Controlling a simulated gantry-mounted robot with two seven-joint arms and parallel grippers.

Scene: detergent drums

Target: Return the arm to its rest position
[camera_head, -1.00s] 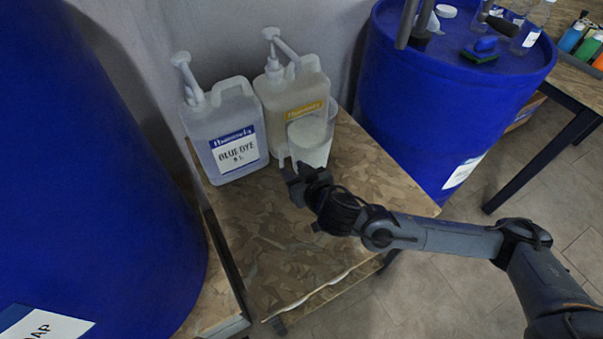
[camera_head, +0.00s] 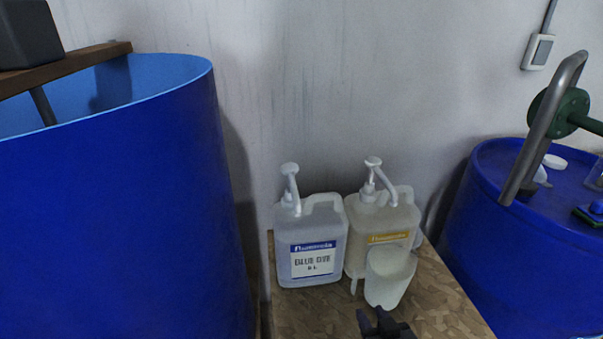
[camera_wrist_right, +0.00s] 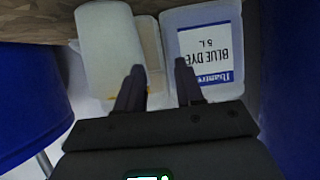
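My right gripper (camera_head: 382,324) is at the bottom edge of the head view, in front of the white pitcher (camera_head: 388,277). Only its dark tip end shows there; the rest of the arm is out of frame. In the right wrist view its two fingers (camera_wrist_right: 159,68) stand apart with nothing held between them. The pitcher (camera_wrist_right: 108,50) is left of the fingers in that view, and the blue dye jug (camera_wrist_right: 222,18) is behind and to the right. My left gripper is in neither view.
The blue dye jug (camera_head: 312,240) and a yellow-label pump jug (camera_head: 367,246) stand upright on the wooden table (camera_head: 450,312). A large open blue drum (camera_head: 120,220) fills the left. Another blue drum (camera_head: 515,250) stands right, with a metal bent pipe (camera_head: 548,120) above.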

